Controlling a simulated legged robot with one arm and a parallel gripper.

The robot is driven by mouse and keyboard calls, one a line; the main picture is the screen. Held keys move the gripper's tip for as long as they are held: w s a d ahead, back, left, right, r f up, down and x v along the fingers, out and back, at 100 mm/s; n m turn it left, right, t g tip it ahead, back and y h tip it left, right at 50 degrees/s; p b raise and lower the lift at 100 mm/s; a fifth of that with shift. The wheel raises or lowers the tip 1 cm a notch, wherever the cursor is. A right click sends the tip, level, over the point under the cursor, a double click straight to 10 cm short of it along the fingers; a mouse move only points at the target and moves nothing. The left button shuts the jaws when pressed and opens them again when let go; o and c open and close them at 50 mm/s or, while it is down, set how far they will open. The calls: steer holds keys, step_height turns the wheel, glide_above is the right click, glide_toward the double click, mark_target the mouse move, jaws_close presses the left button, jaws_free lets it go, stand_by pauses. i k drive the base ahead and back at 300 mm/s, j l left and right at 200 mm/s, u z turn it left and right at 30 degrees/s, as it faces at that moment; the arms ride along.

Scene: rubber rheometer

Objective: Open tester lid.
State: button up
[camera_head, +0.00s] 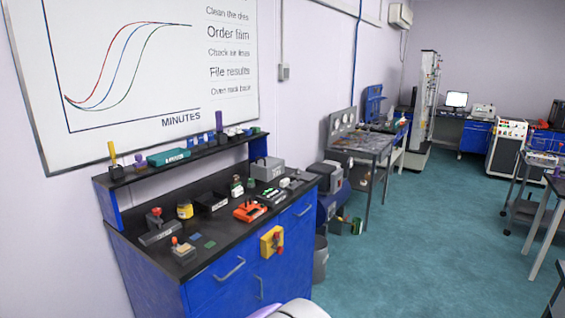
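I cannot pick out the tester or its lid for certain. A small grey box (267,169) with dark lettering on its front stands at the far end of the blue bench. A grey and dark machine (329,178) stands on a blue base just past that bench. Both are too small to show whether either has a lid or whether it is open. My gripper is not in view. A pale rounded part at the bottom edge may be mine.
The blue bench (228,281) has a black top with several small tools and an orange item (249,211). A grey bin (320,259) stands at its right end. The teal floor (420,255) is clear ahead. A cart (524,213) stands at right.

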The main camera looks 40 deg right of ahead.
mark_target(268, 158)
steer(key=z, duration=1.1)
steer(key=u, duration=0.35)
steer(key=i+l+u, duration=0.25)
steer(key=i+l, duration=0.15)
steer(key=i+l+u, duration=0.25)
steer(key=l, duration=0.2)
steer(key=i+l+u, duration=0.25)
steer(key=l, duration=0.25)
steer(key=i, duration=0.15)
